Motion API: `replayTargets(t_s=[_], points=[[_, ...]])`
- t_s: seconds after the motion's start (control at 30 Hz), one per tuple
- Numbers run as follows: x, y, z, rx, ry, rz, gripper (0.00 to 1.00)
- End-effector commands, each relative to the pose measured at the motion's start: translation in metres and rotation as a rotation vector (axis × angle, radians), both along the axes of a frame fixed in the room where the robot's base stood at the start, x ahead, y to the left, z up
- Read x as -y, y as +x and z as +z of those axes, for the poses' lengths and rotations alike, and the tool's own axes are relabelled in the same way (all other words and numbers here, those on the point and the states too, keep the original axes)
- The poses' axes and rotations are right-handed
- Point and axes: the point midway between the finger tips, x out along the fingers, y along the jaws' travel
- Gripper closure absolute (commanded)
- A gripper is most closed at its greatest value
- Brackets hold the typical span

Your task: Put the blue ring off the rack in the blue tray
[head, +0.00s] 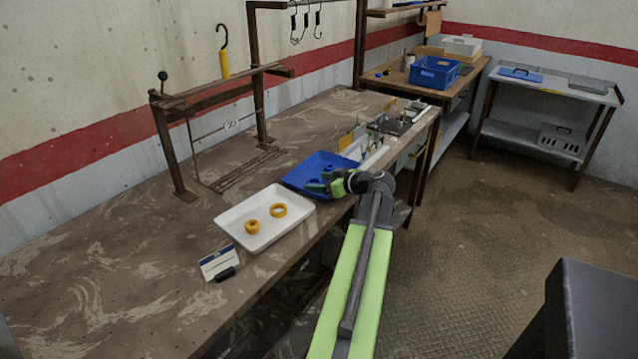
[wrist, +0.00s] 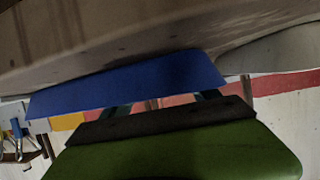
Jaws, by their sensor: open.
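The blue tray (head: 297,178) lies on the workbench, right of the white tray in the head view. A small blue shape (head: 330,168) that looks like the blue ring lies inside it, close to my gripper; its outline is hard to make out. My gripper (head: 318,186) is open and low over the near side of the blue tray. In the wrist view the blue tray's side (wrist: 130,85) fills the middle beyond my fingers, and no ring shows there. I see no blue ring on the rack rail (head: 222,86).
A white tray (head: 236,222) holds two yellow rings (head: 278,210). A small sign (head: 218,262) stands nearer. The metal rack stands behind the trays, with a yellow-handled hook (head: 224,64) by its rail. Cards and a dark fixture (head: 390,125) are to the right. The near left bench is mostly clear.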

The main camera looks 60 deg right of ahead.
Motion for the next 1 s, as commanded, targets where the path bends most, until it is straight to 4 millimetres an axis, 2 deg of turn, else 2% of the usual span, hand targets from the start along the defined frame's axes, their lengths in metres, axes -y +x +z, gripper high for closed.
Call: replayTargets(t_s=[0.3,0.5,0.67,1.0], points=[[-0.014,-0.069,0.034,0.000,0.000,-0.004,0.30],[-0.020,-0.100,0.045,0.000,0.000,-0.002,0.30],[-0.022,-0.108,0.046,0.000,0.000,0.000,0.30],[-0.021,-0.107,0.045,0.000,0.000,0.000,0.30]])
